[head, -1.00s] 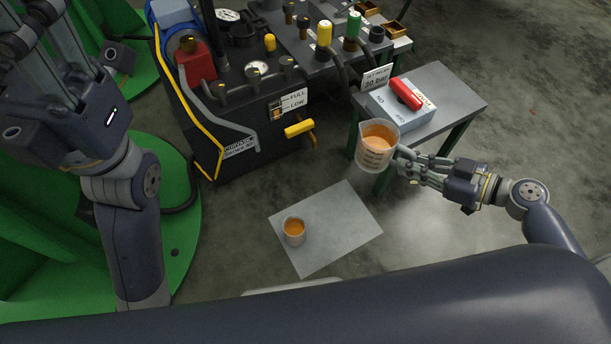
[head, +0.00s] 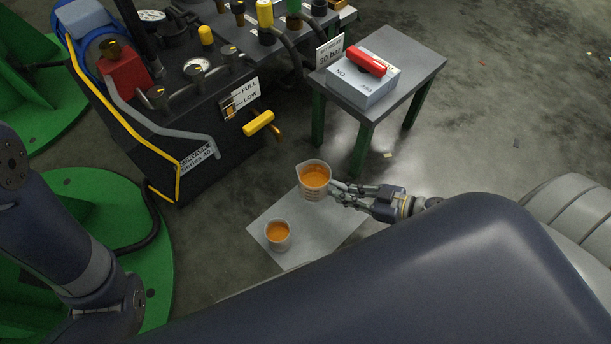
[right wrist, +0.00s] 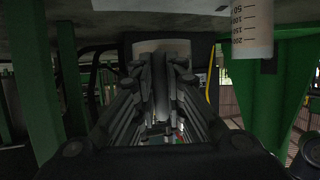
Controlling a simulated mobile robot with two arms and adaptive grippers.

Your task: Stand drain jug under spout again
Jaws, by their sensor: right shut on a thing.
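A clear graduated jug (head: 314,188) with orange liquid is upright in my right gripper (head: 343,193). The gripper is shut at the jug's right side, where the handle is. In the head view the jug overlaps the far part of the pale mat; I cannot tell how high it is above the floor. The yellow drain tap (head: 259,123) sticks out of the dark power unit's front, up and left of the jug; its spout opening is not clearly visible. A pale part between my fingers shows in the right wrist view (right wrist: 160,47). My left gripper is out of view.
A smaller cup (head: 278,237) with orange liquid stands on the mat (head: 292,257), left and nearer than the jug. A small table (head: 420,65) carries a grey box with a red handle (head: 366,62). Floor between power unit and mat is clear.

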